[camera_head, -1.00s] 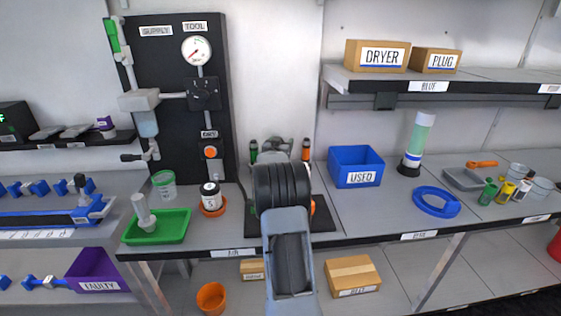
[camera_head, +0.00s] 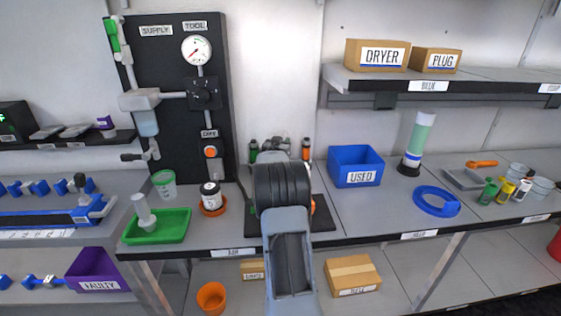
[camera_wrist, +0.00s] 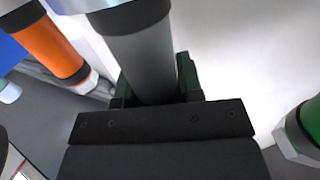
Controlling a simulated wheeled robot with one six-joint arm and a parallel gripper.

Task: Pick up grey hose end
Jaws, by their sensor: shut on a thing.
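The grey hose end (camera_wrist: 148,62) is a grey cylinder with a dark band in the wrist view. My gripper (camera_wrist: 154,88) is shut on it, with one dark finger on each side of the cylinder. An orange hose end (camera_wrist: 50,45) shows to its left and a green one (camera_wrist: 303,128) at the right edge, both apart from my fingers. In the head view the orange end (camera_head: 306,148) and the green end (camera_head: 253,151) stand on either side of my wrist. My arm hides the grey end and my fingertips there.
A blue USED bin (camera_head: 356,167) stands right of my arm, with a blue ring (camera_head: 436,202) further right. An orange-based jar (camera_head: 210,197) and a green tray (camera_head: 157,228) are on the left. The black gauge panel (camera_head: 178,100) rises behind. Bench space between the USED bin and front edge is clear.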

